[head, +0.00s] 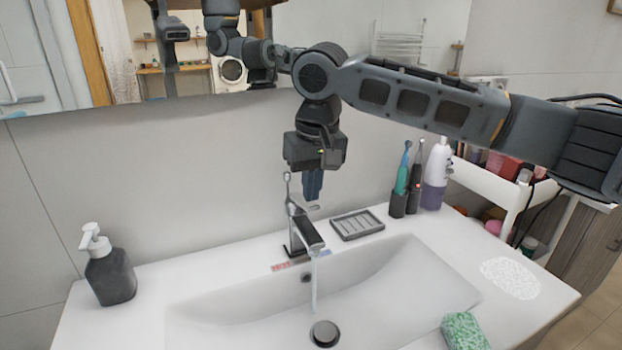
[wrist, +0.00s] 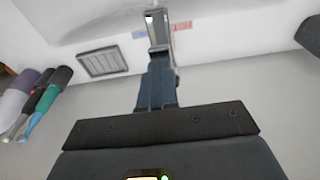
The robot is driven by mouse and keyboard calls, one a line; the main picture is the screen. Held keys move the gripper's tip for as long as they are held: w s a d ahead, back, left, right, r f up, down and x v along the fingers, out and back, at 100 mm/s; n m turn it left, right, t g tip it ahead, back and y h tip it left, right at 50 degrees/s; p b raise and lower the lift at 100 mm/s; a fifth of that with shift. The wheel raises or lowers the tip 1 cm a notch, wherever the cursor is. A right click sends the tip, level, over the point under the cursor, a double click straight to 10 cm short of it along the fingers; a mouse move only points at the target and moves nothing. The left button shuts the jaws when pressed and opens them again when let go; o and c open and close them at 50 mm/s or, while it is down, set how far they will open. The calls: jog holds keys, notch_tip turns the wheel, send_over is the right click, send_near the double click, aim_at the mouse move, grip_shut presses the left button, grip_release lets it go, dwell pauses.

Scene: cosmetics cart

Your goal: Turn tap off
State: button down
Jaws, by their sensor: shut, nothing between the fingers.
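The tap (head: 305,232) is a grey metal faucet at the back rim of the white sink (head: 240,304). A thin stream of water (head: 314,285) runs from its spout towards the drain (head: 324,333). A thin upright lever (head: 287,188) rises from the top of the tap. My gripper (head: 313,197) points down, shut and empty, just above and behind the tap. In the wrist view my gripper's blue fingers (wrist: 158,88) lie together, and the tap (wrist: 158,32) shows just beyond their tips. I cannot tell whether they touch it.
A grey soap dish (head: 357,224) lies right of the tap. Toothbrushes in a dark holder (head: 398,204) and a white-purple bottle (head: 436,178) stand further right. A dark soap dispenser (head: 109,272) stands at left. A green sponge (head: 464,332) lies at front right. The mirror wall is close behind.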

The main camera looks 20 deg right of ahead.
jog(key=shift+s+f+t+b, duration=0.35)
jog(key=shift+f+t+b, duration=0.45)
jog(key=shift+b, duration=0.45)
jog(key=shift+s+t, duration=0.2)
jog(key=shift+t, duration=0.2)
jog(key=shift+f, duration=0.1)
jog(key=shift+s+f, duration=0.1)
